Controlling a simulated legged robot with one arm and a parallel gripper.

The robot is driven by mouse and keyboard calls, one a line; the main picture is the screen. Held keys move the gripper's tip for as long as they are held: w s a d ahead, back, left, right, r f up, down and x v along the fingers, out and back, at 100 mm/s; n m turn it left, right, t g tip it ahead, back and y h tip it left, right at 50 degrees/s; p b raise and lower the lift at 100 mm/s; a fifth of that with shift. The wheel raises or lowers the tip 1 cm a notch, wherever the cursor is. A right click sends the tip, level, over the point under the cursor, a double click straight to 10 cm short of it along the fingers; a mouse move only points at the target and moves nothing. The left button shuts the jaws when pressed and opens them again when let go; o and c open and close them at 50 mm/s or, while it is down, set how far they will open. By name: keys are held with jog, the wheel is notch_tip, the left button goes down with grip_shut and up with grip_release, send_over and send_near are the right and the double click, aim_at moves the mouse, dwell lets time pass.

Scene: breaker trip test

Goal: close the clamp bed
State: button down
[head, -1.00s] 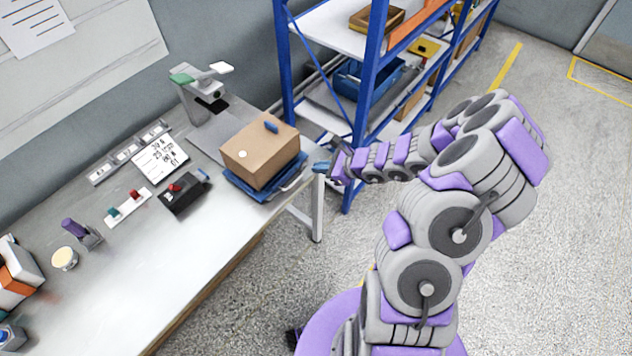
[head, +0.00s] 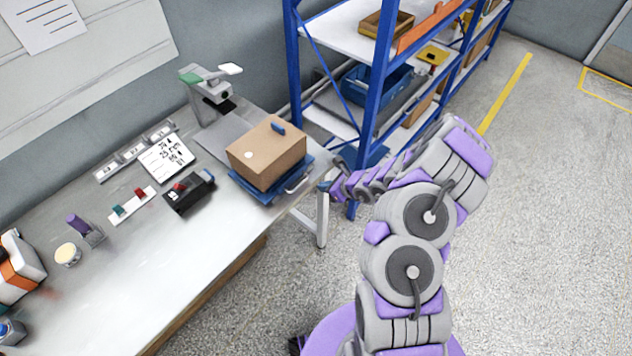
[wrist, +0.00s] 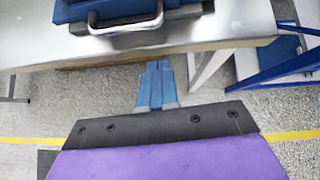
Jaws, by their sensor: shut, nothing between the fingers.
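The blue bed, seemingly the clamp bed (head: 240,184), sits near the right end of the workbench under a brown box (head: 266,153). Its pale metal bar handle (head: 297,184) sticks out on the side facing my arm. In the wrist view the blue bed (wrist: 75,12) and its handle (wrist: 125,24) show at the top. My gripper (head: 325,186) is just right of the handle, off the bench edge and apart from it. In the wrist view its blue fingers (wrist: 158,67) are together, empty, and point toward the bench edge below the handle.
The workbench (head: 190,265) carries a black box with a red switch (head: 188,192), a label card (head: 166,158) and a grey stand with green and white levers (head: 209,88). Blue shelving (head: 375,90) stands behind my arm. The floor at right is clear.

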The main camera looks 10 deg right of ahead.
jog(key=shift+w+a+r, duration=0.15)
jog(key=shift+w+a, duration=0.5)
jog(key=shift+w, duration=0.1)
jog(key=shift+w+a+r, duration=0.1)
jog(key=shift+w+a, duration=0.5)
jog(key=shift+w, duration=0.1)
jog(key=shift+w, duration=0.1)
